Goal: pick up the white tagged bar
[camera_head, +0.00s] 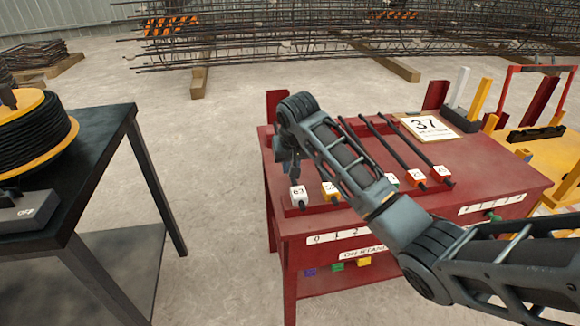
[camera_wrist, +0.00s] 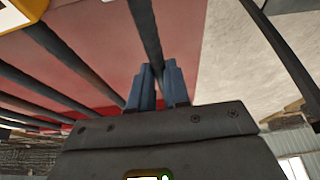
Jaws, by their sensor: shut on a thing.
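The white tagged bar (camera_head: 298,197) lies at the left end of a row of dark bars on the red table, its white tag reading about "03" at the near edge. My gripper (camera_head: 291,172) is over that bar, just behind its tag, and much of the bar is hidden by my arm. In the wrist view my gripper (camera_wrist: 156,88) has its two blue-grey fingers shut on a dark bar (camera_wrist: 146,32), which passes between them. The bar appears still low over the red tabletop; I cannot tell whether it touches it.
Other bars with yellow (camera_head: 329,190) and orange tags (camera_head: 416,178) lie to the right on the red table (camera_head: 490,170). A "37" sign (camera_head: 428,126) lies behind them. A black table (camera_head: 105,170) with a cable reel (camera_head: 35,125) stands left, with open floor between.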

